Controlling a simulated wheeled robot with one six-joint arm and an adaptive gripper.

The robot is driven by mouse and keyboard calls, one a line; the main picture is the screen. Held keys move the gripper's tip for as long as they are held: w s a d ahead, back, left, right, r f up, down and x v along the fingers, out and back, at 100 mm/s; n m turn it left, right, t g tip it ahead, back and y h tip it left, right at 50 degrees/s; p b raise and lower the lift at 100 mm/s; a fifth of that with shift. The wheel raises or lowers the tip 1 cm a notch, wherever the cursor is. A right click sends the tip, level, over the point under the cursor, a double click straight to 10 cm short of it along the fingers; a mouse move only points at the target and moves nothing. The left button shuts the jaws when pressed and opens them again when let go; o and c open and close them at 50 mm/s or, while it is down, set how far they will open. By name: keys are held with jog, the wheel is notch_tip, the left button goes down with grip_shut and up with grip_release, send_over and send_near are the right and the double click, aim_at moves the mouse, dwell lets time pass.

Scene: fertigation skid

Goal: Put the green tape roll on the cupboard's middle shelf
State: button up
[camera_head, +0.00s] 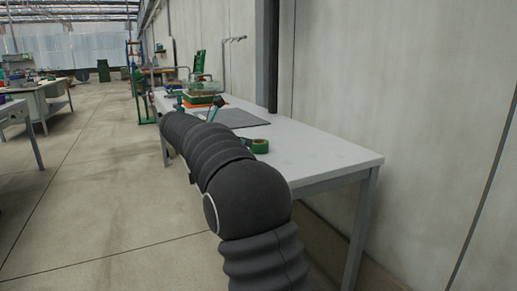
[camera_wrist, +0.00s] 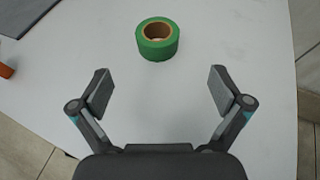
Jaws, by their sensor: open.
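The green tape roll (camera_wrist: 158,40) lies flat on the white table in the wrist view, its brown core facing up. In the head view the roll (camera_head: 260,146) shows partly behind my dark arm. My gripper (camera_wrist: 161,92) is open and empty, with its two fingers wide apart. The roll is ahead of the fingertips, roughly centred between them and not touching them. In the head view my arm hides most of the gripper. I cannot make out the cupboard or its middle shelf in either view.
The white table (camera_head: 325,158) runs along the wall on the right. A grey mat (camera_head: 233,118) lies on it, with a green box (camera_head: 204,88) farther back. An orange object (camera_wrist: 6,71) shows at the wrist view's left edge.

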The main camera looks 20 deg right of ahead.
aim_at(259, 142)
jog(key=x, duration=0.7)
jog(key=shift+f, duration=0.1)
jog(key=shift+f+x, duration=0.2)
jog(key=shift+x, duration=2.4)
jog(key=shift+w+a, duration=0.15)
jog(key=shift+a, duration=0.05)
jog(key=c, duration=1.3)
jog(key=shift+r, duration=0.65)
jog(key=shift+c, duration=0.2)
jog(key=r, duration=0.1)
jog(key=r+p, duration=0.1)
jog(key=r, duration=0.1)
jog(key=shift+d+r, duration=0.2)
jog(key=shift+d, duration=0.05)
jog(key=s+d+r, duration=0.6)
jog(key=s+d, duration=0.2)
